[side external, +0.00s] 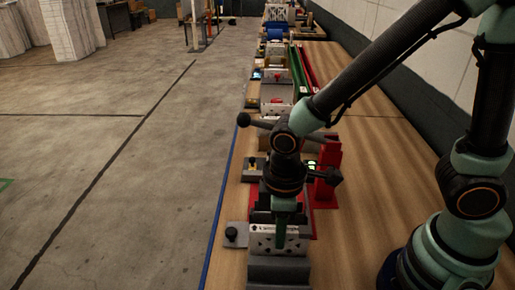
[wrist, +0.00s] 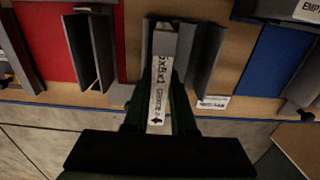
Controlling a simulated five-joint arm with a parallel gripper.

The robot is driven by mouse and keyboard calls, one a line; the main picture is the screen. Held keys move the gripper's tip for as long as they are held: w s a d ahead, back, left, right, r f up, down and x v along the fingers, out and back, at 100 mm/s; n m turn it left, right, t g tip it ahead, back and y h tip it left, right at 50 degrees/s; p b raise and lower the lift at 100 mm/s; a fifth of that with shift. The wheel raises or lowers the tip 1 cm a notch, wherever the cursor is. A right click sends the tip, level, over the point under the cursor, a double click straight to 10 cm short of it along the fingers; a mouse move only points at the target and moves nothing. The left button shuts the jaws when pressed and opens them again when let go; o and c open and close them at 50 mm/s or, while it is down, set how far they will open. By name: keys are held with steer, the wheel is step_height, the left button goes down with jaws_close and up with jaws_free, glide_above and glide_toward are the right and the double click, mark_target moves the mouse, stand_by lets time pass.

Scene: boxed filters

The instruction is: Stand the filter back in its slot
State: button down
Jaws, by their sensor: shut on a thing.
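The filter (wrist: 158,92) is a thin piece with a white printed edge and black lettering, in the middle of the wrist view. My gripper (wrist: 160,112) is shut on it, with a green finger along each side. The far end of the filter lies at a grey upright slot (wrist: 206,60) with a wall on either side. I cannot tell how deep the filter sits in it.
Another grey slot (wrist: 84,50) stands to the left before a red panel (wrist: 45,40). A blue panel (wrist: 270,60) and a small white label card (wrist: 213,102) are to the right. In the side view the bench (side external: 340,250) holds several fixtures in a row; its right part is bare.

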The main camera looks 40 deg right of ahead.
steer(key=c, duration=0.7)
jaws_free()
steer(key=shift+o, duration=0.2)
step_height(320, 180, up, 12)
steer(key=w+d+r+m+t, duration=0.1)
steer(key=d+r+m+t, duration=0.1)
steer(key=d+m, duration=0.2)
steer(key=w+d+r+m+t, duration=0.2)
steer(key=d+m, duration=0.3)
steer(key=d, duration=0.6)
steer(key=shift+d+r+t, duration=0.25)
steer(key=shift+r+t, duration=0.15)
steer(key=shift+t, duration=0.4)
